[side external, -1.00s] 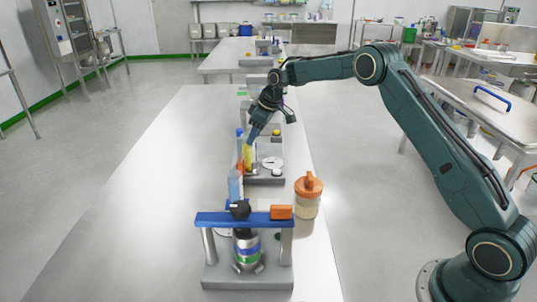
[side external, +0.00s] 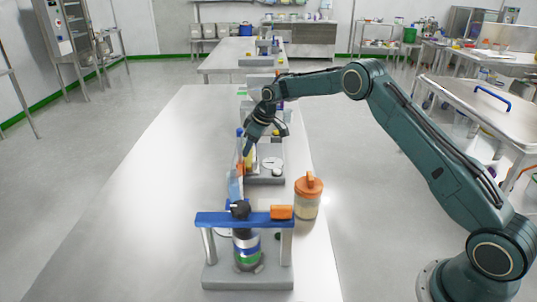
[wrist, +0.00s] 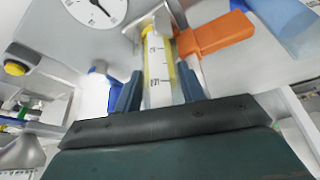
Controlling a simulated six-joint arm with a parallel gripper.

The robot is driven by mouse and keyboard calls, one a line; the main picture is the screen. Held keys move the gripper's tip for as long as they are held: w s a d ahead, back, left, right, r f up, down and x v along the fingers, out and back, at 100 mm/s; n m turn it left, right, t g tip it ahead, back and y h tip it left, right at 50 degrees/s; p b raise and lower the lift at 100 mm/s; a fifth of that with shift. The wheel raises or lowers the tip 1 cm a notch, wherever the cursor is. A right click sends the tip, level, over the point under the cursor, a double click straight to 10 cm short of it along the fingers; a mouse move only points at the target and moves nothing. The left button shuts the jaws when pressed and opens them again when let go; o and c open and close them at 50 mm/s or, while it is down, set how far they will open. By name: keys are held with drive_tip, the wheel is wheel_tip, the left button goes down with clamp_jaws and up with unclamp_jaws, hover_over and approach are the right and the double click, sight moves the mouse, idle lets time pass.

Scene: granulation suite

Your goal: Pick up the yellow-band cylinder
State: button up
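The yellow-band cylinder (wrist: 158,62) stands in the wrist view as a clear graduated tube with yellow bands along its edges. In the side view its yellow part (side external: 249,161) shows just below my gripper (side external: 255,148). In the wrist view the two blue-grey fingers of my gripper (wrist: 158,92) lie on either side of the cylinder. The fingers look open around it, with little room on each side. Whether either finger touches it is hard to tell. The cylinder's near end is hidden by the gripper body.
A blue-topped bottle (wrist: 96,92) is to the left. An orange-lidded jar (side external: 308,198) and blue-barred stand (side external: 245,218) are nearer the side camera.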

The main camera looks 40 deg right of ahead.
clamp_jaws()
drive_tip(key=shift+r, duration=0.15)
wheel_tip(320, 180, up, 7)
drive_tip(key=s+d, duration=0.4)
drive_tip(key=s, duration=0.4)
drive_tip(key=s+d, duration=0.4)
drive_tip(key=s, duration=0.4)
idle(0.7)
drive_tip(key=shift+d, duration=0.1)
idle(0.3)
